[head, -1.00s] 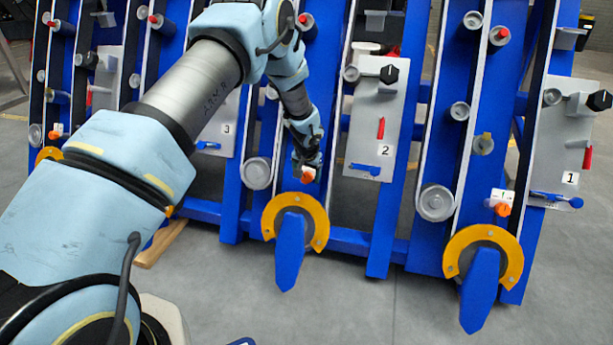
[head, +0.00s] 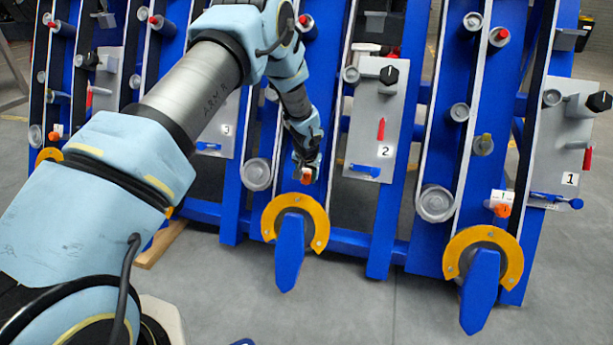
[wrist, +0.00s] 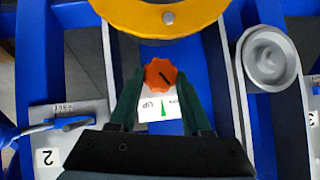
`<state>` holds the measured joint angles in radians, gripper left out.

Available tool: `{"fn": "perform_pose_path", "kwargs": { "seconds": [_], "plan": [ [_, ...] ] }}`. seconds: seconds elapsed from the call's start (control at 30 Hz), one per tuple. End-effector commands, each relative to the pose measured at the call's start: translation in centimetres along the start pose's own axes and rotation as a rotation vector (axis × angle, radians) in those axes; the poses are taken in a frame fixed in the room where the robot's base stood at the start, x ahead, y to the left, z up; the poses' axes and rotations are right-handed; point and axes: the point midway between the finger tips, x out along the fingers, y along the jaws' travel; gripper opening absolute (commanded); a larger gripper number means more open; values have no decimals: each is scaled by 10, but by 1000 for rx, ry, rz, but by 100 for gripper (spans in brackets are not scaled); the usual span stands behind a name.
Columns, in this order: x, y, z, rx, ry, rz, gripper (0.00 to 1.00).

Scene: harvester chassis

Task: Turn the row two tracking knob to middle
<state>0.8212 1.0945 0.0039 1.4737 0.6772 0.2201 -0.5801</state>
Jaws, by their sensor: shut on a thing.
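The row two tracking knob (head: 307,176) is orange and sits low on a blue post, just above a yellow ring guard. In the wrist view the orange knob (wrist: 158,73) has a scalloped edge and a slanted dark pointer line. A white label (wrist: 160,108) with upside-down text and a green triangle lies below it. My gripper (wrist: 160,80) is shut on the knob, one dark green finger on each side. In the head view my gripper (head: 306,166) reaches down onto the knob from above and partly hides it.
The yellow ring guard (head: 269,213) with a blue paddle is close below the knob. A grey roller (head: 257,174) is to the left. The grey row 2 panel (head: 366,132) with a blue lever (head: 365,170) is to the right.

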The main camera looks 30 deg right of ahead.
Motion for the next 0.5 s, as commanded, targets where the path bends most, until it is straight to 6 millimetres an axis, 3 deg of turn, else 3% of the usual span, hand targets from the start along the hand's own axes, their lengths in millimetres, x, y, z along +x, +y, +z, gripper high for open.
{"fn": "perform_pose_path", "kwargs": {
  "seconds": [0.5],
  "plan": [
    [3, 5, 1, 129, 2, -95, 0]
  ]
}}
